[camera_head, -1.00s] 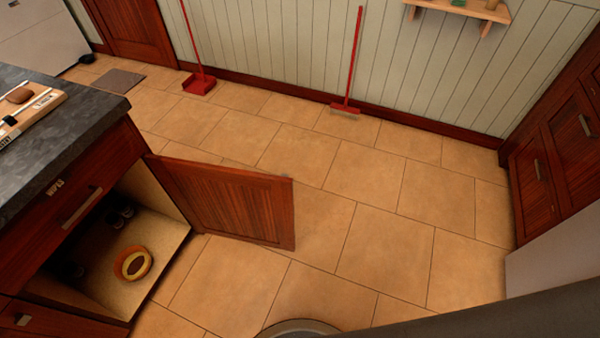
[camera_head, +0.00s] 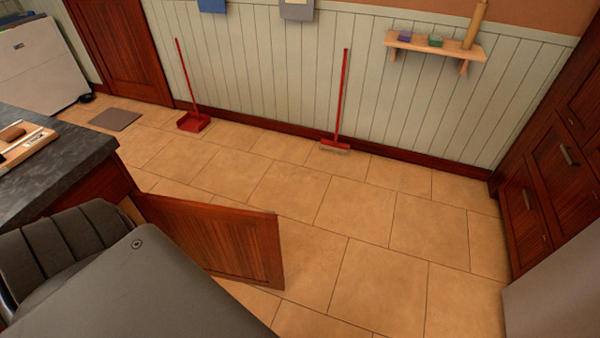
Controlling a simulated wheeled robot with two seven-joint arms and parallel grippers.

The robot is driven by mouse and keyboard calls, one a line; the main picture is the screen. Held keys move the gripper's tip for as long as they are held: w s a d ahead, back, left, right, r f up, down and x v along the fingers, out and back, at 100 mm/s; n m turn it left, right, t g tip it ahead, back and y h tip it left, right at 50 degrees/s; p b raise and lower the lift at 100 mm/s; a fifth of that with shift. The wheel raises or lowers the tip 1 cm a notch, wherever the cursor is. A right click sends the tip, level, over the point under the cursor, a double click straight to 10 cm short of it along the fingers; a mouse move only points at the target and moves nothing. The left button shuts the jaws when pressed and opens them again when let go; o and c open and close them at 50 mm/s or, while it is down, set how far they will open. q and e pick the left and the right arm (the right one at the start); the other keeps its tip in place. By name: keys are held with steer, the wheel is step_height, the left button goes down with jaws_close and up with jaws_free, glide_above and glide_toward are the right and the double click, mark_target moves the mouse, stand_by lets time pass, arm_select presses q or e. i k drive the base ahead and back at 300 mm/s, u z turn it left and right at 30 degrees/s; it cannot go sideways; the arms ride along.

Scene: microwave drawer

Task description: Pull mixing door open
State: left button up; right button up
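The red-brown wooden cabinet door (camera_head: 215,240) stands swung out from the counter cabinet on the left, well open over the floor. The cabinet's inside is hidden now behind a dark grey arm of mine at the lower left. That arm covers the near part of the counter front, and I cannot tell whether it touches the door. Neither gripper's fingers show in the view.
A dark countertop (camera_head: 60,165) with a wooden board (camera_head: 25,145) is at the left. A red dustpan (camera_head: 193,122) and a red broom (camera_head: 340,110) stand by the far wall. Wooden cabinets (camera_head: 560,160) line the right. The tiled floor (camera_head: 400,240) in the middle is clear.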

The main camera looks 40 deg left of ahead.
mark_target(221, 245)
steer(key=i, duration=3.1)
steer(key=u, duration=3)
steer(key=i, duration=3.45)
steer(key=u, duration=2.75)
